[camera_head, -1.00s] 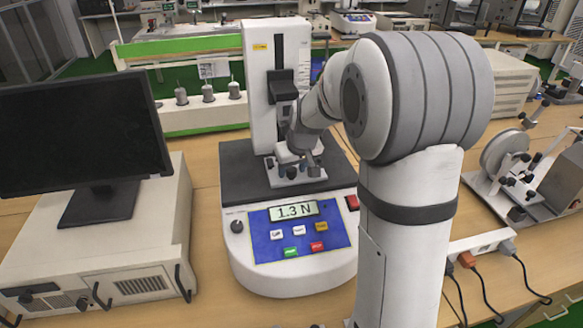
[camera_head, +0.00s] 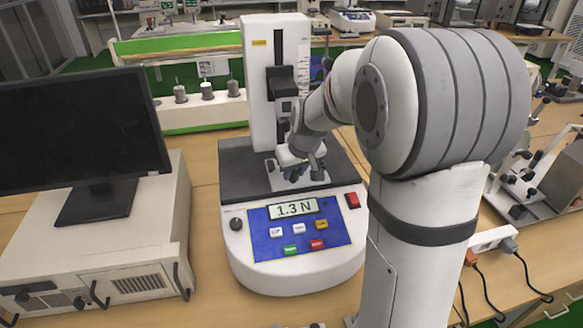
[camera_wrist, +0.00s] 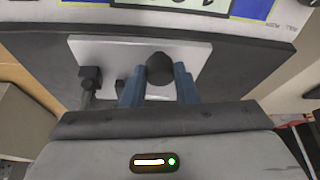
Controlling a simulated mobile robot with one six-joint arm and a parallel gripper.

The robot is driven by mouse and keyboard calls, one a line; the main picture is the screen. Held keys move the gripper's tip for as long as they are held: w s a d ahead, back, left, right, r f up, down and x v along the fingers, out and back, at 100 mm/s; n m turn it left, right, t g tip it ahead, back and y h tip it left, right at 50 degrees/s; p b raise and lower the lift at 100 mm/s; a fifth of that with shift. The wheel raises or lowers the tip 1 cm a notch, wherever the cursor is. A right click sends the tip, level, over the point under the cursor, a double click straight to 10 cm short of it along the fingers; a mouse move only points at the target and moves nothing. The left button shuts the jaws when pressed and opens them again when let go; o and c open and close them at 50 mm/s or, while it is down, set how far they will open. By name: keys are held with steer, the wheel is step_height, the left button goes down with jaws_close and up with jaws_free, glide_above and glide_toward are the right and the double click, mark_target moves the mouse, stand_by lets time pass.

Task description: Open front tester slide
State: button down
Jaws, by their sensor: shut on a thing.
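The tester is a white machine with a tall column (camera_head: 262,90), a dark base (camera_head: 238,170) and a blue front panel (camera_head: 262,240) whose display (camera_head: 292,208) reads 1.3 N. A pale metal slide plate (camera_head: 274,181) with dark knobs lies on the base below the column. My gripper (camera_head: 300,166) is low over this plate. In the wrist view, the blue fingers of my gripper (camera_wrist: 158,88) are on either side of a round black knob (camera_wrist: 160,68), shut on it. The pale plate (camera_wrist: 105,52) shows beneath. My wrist partly hides the plate in the head view.
A dark monitor (camera_head: 75,130) stands on a white box unit (camera_head: 130,235) at the left. A metal device (camera_head: 545,175) is at the right, with a power strip (camera_head: 490,240) and cables in front of it. Bare wooden bench (camera_head: 205,165) shows between monitor and tester.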

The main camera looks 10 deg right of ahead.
steer(key=s+b, duration=0.1)
steer(key=s, duration=0.5)
steer(key=shift+s, duration=0.2)
steer(key=c, duration=1.1)
jaws_free()
steer(key=shift+r, duration=0.1)
steer(key=v, duration=0.7)
steer(key=shift+s+d+r, duration=0.1)
steer(key=shift+s+r, duration=0.05)
steer(key=shift+r, duration=0.15)
steer(key=s+f, duration=0.2)
steer(key=s, duration=0.3)
steer(key=s+f+m+g, duration=0.1)
steer(key=s+f, duration=0.1)
steer(key=s, duration=0.4)
steer(key=s+a+f+m, duration=0.1)
steer(key=s+f, duration=0.1)
steer(key=s, duration=0.3)
steer(key=shift+s+g+h, duration=0.35)
steer(key=shift+g+h, duration=0.05)
